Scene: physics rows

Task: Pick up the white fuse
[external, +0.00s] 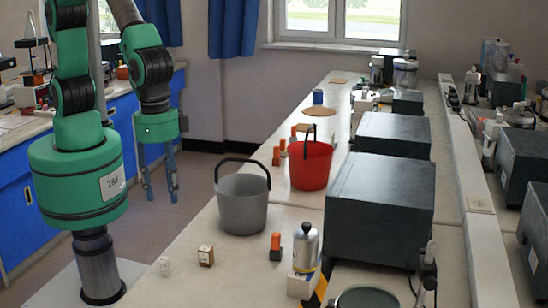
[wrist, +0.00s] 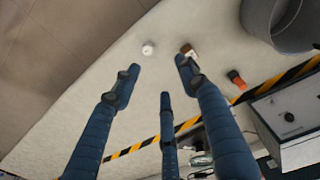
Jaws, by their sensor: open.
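A small white object (external: 164,266), which looks like the white fuse, lies on the bench near its front left edge. It also shows in the wrist view (wrist: 148,49), just beyond my fingertips. My gripper (external: 160,195) is open and empty, with its blue fingers pointing down. It hangs above and to the left of the bench in the external view, apart from the fuse. In the wrist view my three fingers (wrist: 160,78) are spread, with nothing between them.
A brown and white block (external: 205,255) stands right of the fuse. Beyond it are a grey bucket (external: 242,204), an orange and black object (external: 276,247), a metal canister (external: 306,246) and a dark box (external: 380,210). The bench around the fuse is clear.

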